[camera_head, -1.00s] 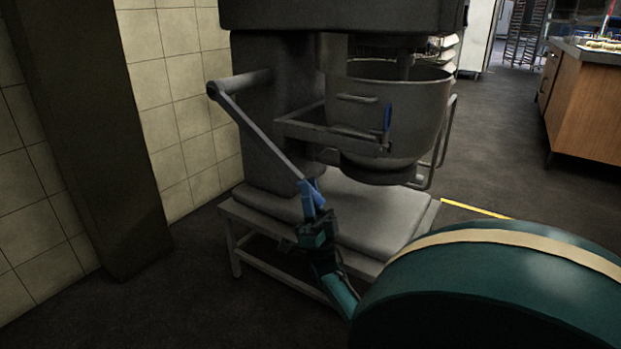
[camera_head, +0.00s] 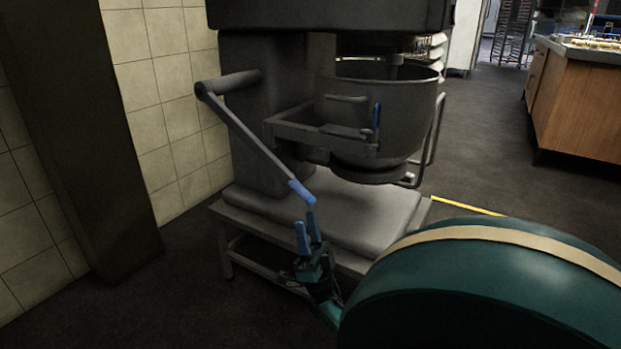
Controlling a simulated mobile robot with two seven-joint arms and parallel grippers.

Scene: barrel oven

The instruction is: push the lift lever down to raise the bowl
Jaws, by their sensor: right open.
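The lift lever (camera_head: 250,138) is a grey arm on the left side of the mixer. It slopes down to the right and ends in a blue grip (camera_head: 301,192). The metal bowl (camera_head: 388,108) sits in its cradle under the mixer head. My right gripper (camera_head: 307,224) is open and empty, just below the blue grip and apart from it. Its blue fingers point up. My left gripper does not show.
The mixer stands on a low metal table (camera_head: 228,225). A tiled wall (camera_head: 158,105) and a dark pillar (camera_head: 80,130) are at left. A wooden counter (camera_head: 580,100) stands at right, with open floor (camera_head: 485,140) between.

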